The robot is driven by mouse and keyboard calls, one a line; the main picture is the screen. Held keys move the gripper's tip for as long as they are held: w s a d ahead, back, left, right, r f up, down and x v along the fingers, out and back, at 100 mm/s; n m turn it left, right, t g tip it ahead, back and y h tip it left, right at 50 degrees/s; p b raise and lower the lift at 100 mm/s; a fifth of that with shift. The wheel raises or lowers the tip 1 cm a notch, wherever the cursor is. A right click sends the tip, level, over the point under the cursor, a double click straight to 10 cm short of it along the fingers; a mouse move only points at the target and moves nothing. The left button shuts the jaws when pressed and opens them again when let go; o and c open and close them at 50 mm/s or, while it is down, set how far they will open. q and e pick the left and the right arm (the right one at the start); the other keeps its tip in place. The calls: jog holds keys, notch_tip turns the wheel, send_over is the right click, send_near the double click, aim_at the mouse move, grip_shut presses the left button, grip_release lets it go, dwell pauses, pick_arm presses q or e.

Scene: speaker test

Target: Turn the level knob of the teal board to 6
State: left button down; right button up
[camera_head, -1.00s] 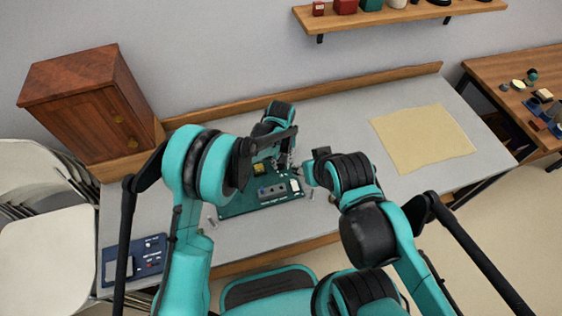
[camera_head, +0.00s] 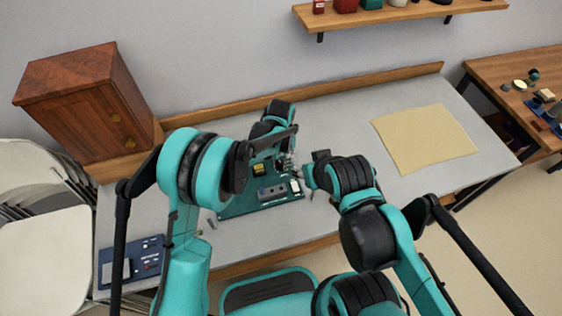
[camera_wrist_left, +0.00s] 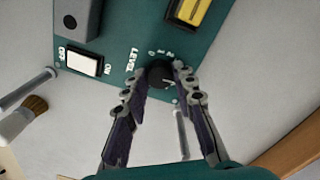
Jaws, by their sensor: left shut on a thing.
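The teal board (camera_head: 240,207) lies on the grey table, partly hidden by my left arm in the head view. In the left wrist view the board (camera_wrist_left: 125,38) shows the word LEVEL and a few scale marks around a dark round level knob (camera_wrist_left: 159,74). My left gripper (camera_wrist_left: 157,78) is shut on this knob, with one finger on each side; it also shows in the head view (camera_head: 287,163). The knob's pointer cannot be made out. My right gripper (camera_head: 308,177) is just right of the board; its opening is too small to tell.
The board also bears a white rocker switch (camera_wrist_left: 84,63) and a yellow part (camera_wrist_left: 190,11). A brush (camera_wrist_left: 22,119) lies beside it. A blue device (camera_head: 145,257) lies at the table's front left, a wooden cabinet (camera_head: 85,105) stands behind. A tan sheet (camera_head: 424,139) lies right.

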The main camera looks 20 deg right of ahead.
aim_at(281, 163)
pick_arm(q)
jog(key=m, duration=0.5)
jog(key=shift+m, duration=0.3)
dwell(0.5)
jog(key=c, duration=1.2)
grip_release()
jog(key=shift+r, duration=0.1)
notch_tip(281, 163, up, 12)
jog(key=shift+f, duration=0.1)
